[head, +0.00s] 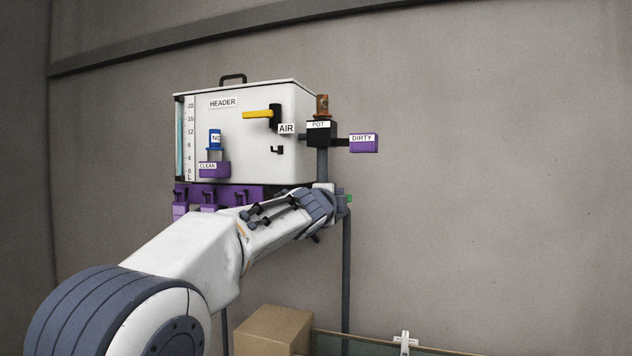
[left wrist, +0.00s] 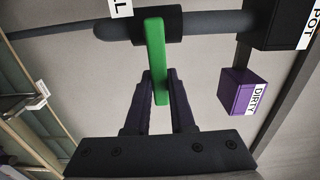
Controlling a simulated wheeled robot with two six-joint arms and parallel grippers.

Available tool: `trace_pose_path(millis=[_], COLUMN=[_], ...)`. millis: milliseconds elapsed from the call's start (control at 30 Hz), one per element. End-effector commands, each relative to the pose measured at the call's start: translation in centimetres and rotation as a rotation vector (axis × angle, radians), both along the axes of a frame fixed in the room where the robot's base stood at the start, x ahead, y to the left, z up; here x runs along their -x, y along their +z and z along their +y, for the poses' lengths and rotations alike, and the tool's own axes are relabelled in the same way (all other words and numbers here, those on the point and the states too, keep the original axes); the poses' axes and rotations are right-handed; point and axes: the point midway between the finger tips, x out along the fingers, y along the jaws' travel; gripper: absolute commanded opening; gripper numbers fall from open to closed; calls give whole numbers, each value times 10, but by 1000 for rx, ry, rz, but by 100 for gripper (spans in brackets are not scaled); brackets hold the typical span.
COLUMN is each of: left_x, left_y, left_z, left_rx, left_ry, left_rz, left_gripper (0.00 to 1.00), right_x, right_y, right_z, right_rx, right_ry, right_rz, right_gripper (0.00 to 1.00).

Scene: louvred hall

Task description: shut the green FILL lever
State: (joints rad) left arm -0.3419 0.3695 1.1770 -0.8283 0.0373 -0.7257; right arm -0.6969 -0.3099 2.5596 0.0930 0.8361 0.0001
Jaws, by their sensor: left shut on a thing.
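The green FILL lever (left wrist: 154,42) fills the middle of the left wrist view. It sits on a dark valve body (left wrist: 174,22) on a grey pipe (left wrist: 222,23), and its long side lies across the pipe. A white label (left wrist: 120,7) beside it shows only its last letters. My left gripper (left wrist: 161,82) has its two dark fingers on either side of the lever's free end, shut on it. In the head view a small green bit of the lever (head: 349,198) shows past my left wrist, which hides the fingers and valve. My right gripper is in neither view.
The white HEADER tank (head: 235,130) with a yellow lever (head: 258,115) is above my arm. The black POT box (head: 321,136) and purple DIRTY block (head: 363,143) are to its right. A cardboard box (head: 272,330) stands below. The wall at right is clear.

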Motion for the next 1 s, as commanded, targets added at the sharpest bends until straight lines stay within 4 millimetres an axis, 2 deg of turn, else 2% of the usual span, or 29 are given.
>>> trace_pose_path(millis=[67, 100, 167, 200, 567, 1000], left_x=[0, -1, -1, -1, 5, 55], left_y=[-1, -1, -1, -1, -1, -1], left_z=[1, 1, 1, 1, 2, 18], left_rx=[-12, -10, -10, -9, -6, -6], left_ry=[3, 3, 3, 3, 1, 0], left_rz=[-2, -1, -1, -2, -3, -4], left_gripper=[0, 30, 53, 57, 57, 57], right_x=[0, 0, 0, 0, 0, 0], right_y=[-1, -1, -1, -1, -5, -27], right_z=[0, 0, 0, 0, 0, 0], right_rx=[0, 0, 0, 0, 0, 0], right_ry=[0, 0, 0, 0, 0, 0], right_rz=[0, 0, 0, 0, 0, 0], right_gripper=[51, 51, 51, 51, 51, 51])
